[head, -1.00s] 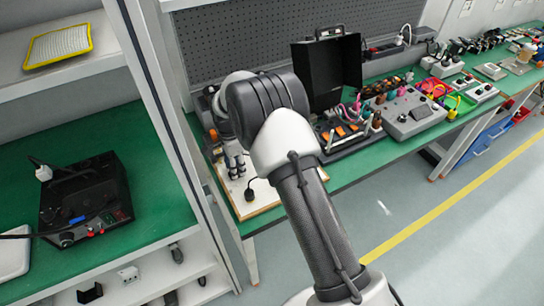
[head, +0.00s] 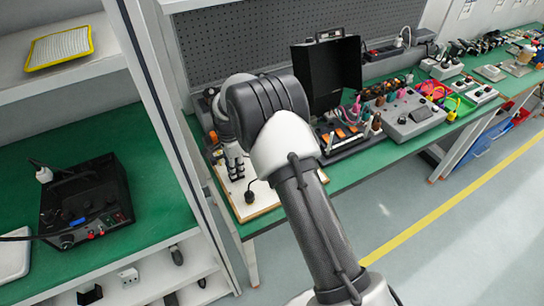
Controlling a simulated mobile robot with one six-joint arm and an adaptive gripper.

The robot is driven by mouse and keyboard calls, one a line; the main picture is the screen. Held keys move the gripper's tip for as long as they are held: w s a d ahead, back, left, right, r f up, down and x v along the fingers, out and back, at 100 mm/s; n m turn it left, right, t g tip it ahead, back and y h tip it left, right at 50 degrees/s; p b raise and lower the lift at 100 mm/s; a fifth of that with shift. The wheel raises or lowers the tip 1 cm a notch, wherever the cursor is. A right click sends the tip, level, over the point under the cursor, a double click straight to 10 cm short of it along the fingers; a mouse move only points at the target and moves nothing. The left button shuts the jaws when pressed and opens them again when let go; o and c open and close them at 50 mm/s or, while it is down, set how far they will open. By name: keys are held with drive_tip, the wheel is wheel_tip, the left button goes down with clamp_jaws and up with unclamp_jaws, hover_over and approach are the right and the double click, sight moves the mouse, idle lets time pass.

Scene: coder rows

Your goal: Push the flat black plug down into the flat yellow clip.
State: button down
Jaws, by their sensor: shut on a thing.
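My gripper (head: 235,172) points down over the white board at the left end of the green bench, with its fingers close together. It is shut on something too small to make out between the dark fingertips. A small black piece with a thin cord (head: 250,196) lies on the board, just right of and nearer than the fingertips. I cannot tell whether it is the flat black plug. I cannot make out the yellow clip; it may be hidden by the gripper or too small to see.
The white board (head: 262,202) has a wooden edge near the bench front. A black open case (head: 327,75) and a grey control box (head: 408,115) stand to the right. A shelf upright is close on the left. My arm hides part of the bench.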

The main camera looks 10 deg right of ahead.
drive_tip(key=shift+r, duration=0.35)
idle(1.0)
drive_tip(key=shift+r+p, duration=1)
drive_tip(key=shift+r, duration=0.1)
drive_tip(key=shift+r, duration=0.1)
drive_tip(key=shift+r+p, duration=0.3)
drive_tip(key=shift+r, duration=0.05)
wheel_tip(320, 180, up, 4)
drive_tip(key=p, duration=0.3)
drive_tip(key=shift+r, duration=0.25)
drive_tip(key=s+d, duration=0.3)
drive_tip(key=d, duration=0.9)
drive_tip(key=s+d, duration=0.2)
drive_tip(key=d, duration=1)
wheel_tip(320, 180, down, 6)
drive_tip(key=b, duration=0.3)
drive_tip(key=shift+f, duration=0.2)
drive_tip(key=shift+f+b, duration=0.35)
drive_tip(key=shift+f, duration=0.15)
drive_tip(key=shift+f+b, duration=0.3)
drive_tip(key=shift+f, duration=0.35)
